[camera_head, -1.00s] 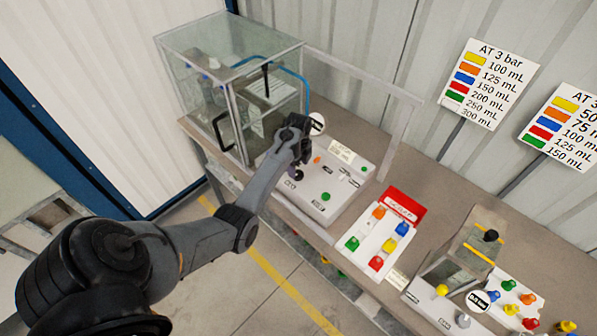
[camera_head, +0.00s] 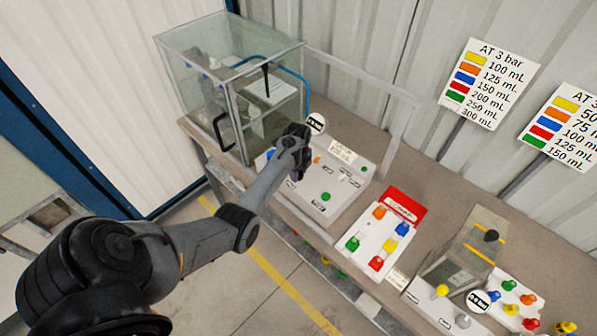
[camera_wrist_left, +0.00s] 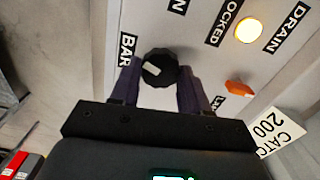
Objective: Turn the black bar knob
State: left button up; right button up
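The black bar knob (camera_wrist_left: 160,68) is a round black knob with a white mark, beside a "BAR" label on a light panel in the left wrist view. My left gripper (camera_wrist_left: 160,75) has its two dark fingers on either side of the knob, very close to its edges. Whether they press on it or leave a thin gap cannot be told. In the head view my left gripper (camera_head: 297,168) is over the left part of the white control box (camera_head: 320,195) and hides the knob. My right gripper is not in view.
An orange knob (camera_wrist_left: 239,88) and a lit yellow button (camera_wrist_left: 248,30) lie right of the fingers. A glass case (camera_head: 230,85) stands left of the box. A panel of coloured blocks (camera_head: 378,238) and a second station (camera_head: 465,250) stand to the right.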

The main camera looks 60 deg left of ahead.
pick_arm(q)
jog(key=shift+c, duration=1)
jog(key=shift+r, duration=0.1)
